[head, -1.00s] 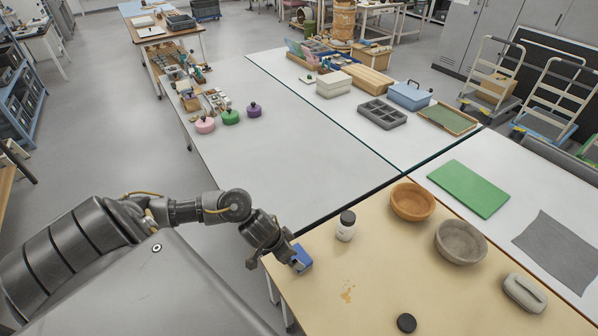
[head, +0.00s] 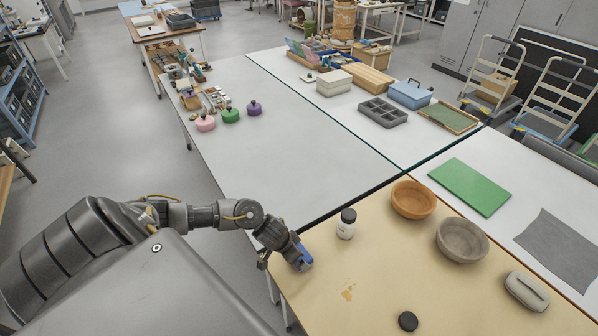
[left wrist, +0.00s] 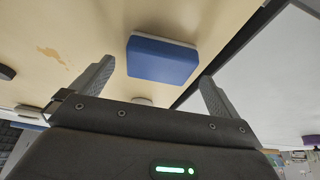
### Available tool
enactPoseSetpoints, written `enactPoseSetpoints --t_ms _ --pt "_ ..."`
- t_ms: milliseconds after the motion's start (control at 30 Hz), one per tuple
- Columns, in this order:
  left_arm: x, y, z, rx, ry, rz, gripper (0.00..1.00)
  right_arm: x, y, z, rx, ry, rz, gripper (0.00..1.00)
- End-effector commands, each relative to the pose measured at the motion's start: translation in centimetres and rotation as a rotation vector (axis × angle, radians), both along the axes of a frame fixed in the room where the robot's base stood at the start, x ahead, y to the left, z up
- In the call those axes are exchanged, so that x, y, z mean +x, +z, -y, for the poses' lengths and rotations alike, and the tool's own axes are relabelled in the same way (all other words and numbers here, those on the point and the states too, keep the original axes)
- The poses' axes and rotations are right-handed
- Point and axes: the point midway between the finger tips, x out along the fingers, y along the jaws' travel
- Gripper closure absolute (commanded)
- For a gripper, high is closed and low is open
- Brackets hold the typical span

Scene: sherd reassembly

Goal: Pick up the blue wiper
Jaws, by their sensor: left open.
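The blue wiper (head: 305,258) lies on the tan table near its left edge in the head view, partly hidden by my left gripper. In the left wrist view the wiper (left wrist: 162,60) is a blue block with a pale layer along one side. My left gripper (head: 301,262) is at the wiper. In the left wrist view its two fingers (left wrist: 155,85) are spread wide, one on each side of the wiper's near end, with gaps between fingers and wiper. My right gripper is not in view.
A white jar with a black lid (head: 346,224) stands right of the wiper. A black lid (head: 408,321), an orange bowl (head: 413,200), a grey bowl (head: 462,241) and a grey-white case (head: 526,291) are on the tan table (head: 375,270). A brown stain (head: 348,292) marks its surface.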

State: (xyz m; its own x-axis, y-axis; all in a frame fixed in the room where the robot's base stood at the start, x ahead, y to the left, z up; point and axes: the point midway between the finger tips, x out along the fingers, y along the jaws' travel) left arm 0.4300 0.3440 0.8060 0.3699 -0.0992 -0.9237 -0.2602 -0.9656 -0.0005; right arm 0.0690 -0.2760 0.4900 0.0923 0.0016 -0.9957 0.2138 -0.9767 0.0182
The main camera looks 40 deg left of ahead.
Motion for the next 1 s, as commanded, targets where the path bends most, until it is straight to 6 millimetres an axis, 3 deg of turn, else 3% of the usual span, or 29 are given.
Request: enactPoseSetpoints --t_ms 200,467,800,1000 --pt "1.1 -2.3 0.3 0.0 0.001 0.0 0.0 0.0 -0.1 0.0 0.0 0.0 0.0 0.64" --pt "1.2 -2.5 0.3 0.0 -0.001 0.001 0.0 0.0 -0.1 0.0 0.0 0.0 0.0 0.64" --pt "1.1 -2.5 0.3 -0.001 -0.001 0.001 0.42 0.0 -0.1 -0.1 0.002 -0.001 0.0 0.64" --pt "1.1 -2.5 0.3 -0.001 0.0 0.001 0.42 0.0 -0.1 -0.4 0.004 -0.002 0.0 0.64"
